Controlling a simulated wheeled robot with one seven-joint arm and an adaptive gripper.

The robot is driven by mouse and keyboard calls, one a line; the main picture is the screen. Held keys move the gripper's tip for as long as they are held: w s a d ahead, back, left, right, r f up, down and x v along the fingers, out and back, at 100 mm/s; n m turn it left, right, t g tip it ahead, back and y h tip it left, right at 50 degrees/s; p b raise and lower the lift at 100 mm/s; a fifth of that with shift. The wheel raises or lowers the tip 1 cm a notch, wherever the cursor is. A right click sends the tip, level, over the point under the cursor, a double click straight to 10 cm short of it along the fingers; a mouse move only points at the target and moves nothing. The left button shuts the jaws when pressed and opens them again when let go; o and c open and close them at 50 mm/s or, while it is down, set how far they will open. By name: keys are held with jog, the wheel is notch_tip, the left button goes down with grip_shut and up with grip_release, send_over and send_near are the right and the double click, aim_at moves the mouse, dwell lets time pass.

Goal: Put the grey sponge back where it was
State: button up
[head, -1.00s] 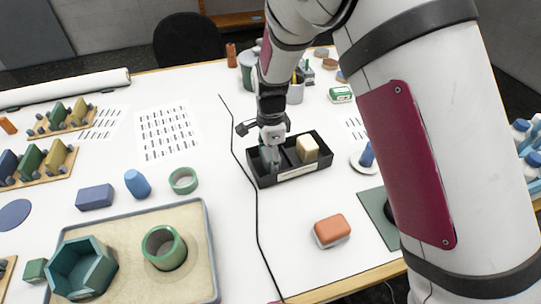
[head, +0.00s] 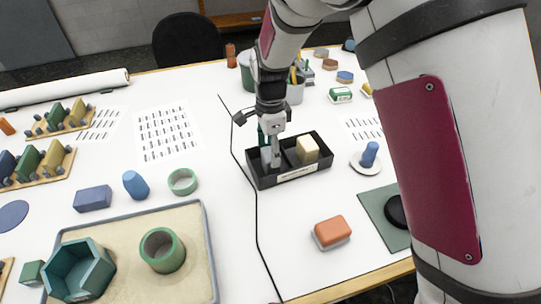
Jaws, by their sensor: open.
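The black two-compartment box (head: 310,174) stands in the middle of the table, with a pale label on its front. A cream block (head: 307,149) sits in its right compartment. A grey block (head: 266,158), which looks like the grey sponge, is in the left compartment, partly hidden by my fingers. My gripper (head: 269,150) is open and points down at the left compartment, its fingers reaching to the block. I cannot tell whether they touch it.
An orange-and-grey block (head: 332,232) lies in front of the box. A white saucer (head: 359,166) with a blue piece is to the right. A sand tray (head: 209,250) is front left. A black cable (head: 257,230) runs left of the box.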

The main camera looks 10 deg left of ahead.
aim_at(270, 153)
notch_tip(270, 153, up, 8)
jog(key=shift+f+b, duration=0.15)
jog(key=shift+b, duration=0.25)
jog(key=s+d+r+n+t+y, duration=0.1)
jog(key=s+d+r+n, duration=0.25)
jog(key=d+r, duration=0.4)
jog(key=s+d+r+n+t+y, duration=0.1)
jog(key=s+d+r+n, duration=0.1)
jog(key=s+d+r, duration=0.4)
jog(key=s+d+r+n+t+h, duration=0.2)
jog(key=s+d+n, duration=0.5)
jog(key=s+d, duration=0.5)
jog(key=shift+s+d+r+n+t, duration=0.15)
jog(key=shift+d+r+n+t, duration=0.15)
jog(key=shift+r+t, duration=0.45)
jog(key=shift+f, duration=0.1)
